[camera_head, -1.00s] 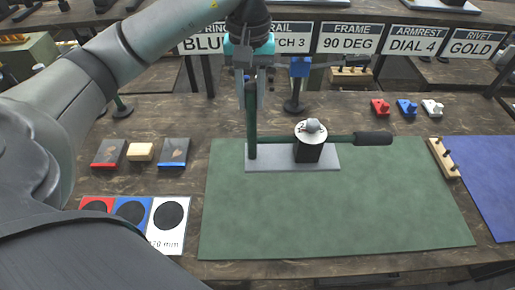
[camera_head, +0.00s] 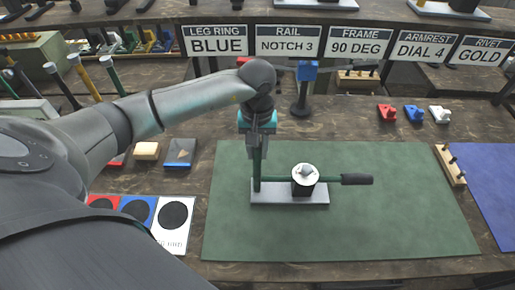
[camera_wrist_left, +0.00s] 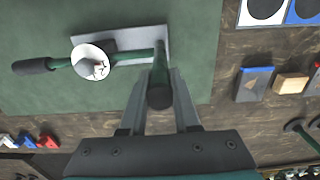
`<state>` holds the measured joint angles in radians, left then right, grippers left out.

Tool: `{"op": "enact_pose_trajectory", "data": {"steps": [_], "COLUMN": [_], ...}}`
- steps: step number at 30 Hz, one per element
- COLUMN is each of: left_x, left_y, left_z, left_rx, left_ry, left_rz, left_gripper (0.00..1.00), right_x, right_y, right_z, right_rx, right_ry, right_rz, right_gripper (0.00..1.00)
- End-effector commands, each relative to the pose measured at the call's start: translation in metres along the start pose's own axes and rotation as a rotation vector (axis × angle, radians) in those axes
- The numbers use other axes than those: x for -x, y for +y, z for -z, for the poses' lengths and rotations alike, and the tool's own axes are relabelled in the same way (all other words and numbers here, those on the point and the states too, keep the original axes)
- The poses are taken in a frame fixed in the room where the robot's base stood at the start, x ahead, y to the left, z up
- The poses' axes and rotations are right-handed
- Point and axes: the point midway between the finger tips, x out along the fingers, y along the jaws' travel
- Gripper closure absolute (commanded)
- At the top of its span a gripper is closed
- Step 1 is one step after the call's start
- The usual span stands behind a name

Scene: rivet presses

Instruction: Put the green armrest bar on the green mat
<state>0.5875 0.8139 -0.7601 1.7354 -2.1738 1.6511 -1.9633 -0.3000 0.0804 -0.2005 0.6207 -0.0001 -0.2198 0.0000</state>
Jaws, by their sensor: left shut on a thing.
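The green armrest bar (camera_head: 327,181) is a green upright post and a level green arm with a black grip, joined to a grey base plate (camera_head: 290,197) and a black block with a white dial. My left gripper (camera_head: 258,152) is shut on the top of the upright post, seen also in the left wrist view (camera_wrist_left: 160,82). The plate is level over the middle back of the green mat (camera_head: 340,235), on it or very close above it; I cannot tell which. My right gripper is not in view.
Red, blue and white clamps (camera_head: 413,113) stand behind the mat. A wooden peg block (camera_head: 450,165) and a blue mat (camera_head: 490,180) lie to the right. Coloured ring cards (camera_head: 137,209) and small blocks lie to the left. The front of the green mat is clear.

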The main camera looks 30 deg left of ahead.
Motion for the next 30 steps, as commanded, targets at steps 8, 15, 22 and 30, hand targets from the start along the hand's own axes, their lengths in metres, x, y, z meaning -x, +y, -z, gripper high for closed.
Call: {"op": "enact_pose_trajectory", "data": {"steps": [8,15,22,30], "left_x": [0.0001,-0.0019,-0.0018,0.0057], "left_y": [0.0014,0.0005,0.0006,0.0010], "left_z": [0.0012,0.0005,0.0004,0.0013], "left_rx": [-0.001,-0.001,-0.001,0.000], "left_ry": [0.004,0.002,0.001,0.004], "left_rz": [-0.006,-0.002,-0.002,-0.004], "left_gripper": [1.00,0.52,0.40,0.40], "right_x": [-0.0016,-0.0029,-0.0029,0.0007], "right_y": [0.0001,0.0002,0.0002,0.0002], "right_z": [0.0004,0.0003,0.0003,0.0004], "right_rx": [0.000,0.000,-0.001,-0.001], "right_ry": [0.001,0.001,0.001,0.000], "right_rz": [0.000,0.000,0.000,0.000], "right_gripper": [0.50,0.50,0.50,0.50]}}
